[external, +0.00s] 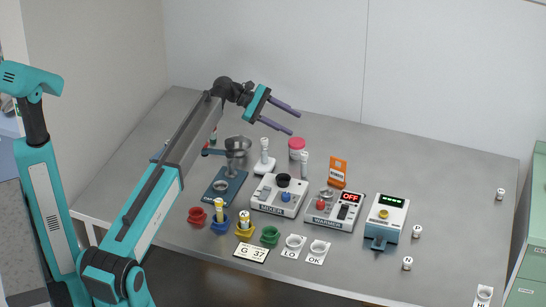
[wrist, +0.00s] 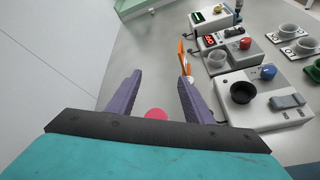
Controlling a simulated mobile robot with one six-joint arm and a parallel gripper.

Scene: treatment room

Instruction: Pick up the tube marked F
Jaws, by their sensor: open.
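My gripper (external: 295,122) is open and empty, raised above the back middle of the table; its two purple fingers also show in the wrist view (wrist: 160,78). No tube clearly reads F. A small white lettered piece (external: 417,231) stands right of the blue-grey device, its letter too small to tell. Another reads N (external: 407,262), and a third (external: 500,194) stands at the far right, its letter unclear. A yellow tube (external: 219,205) stands in the blue cup (external: 219,226), and a yellow-and-white one (external: 243,219) in the yellow holder. No mark on either is readable.
The mixer (external: 279,196), warmer (external: 334,211) and green-display device (external: 386,219) stand mid-table. A pink-lidded jar (external: 297,148), orange packet (external: 338,172) and white upright pieces (external: 264,157) are behind them. Red (external: 198,217) and green (external: 270,235) cups stand in front. The back right is clear.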

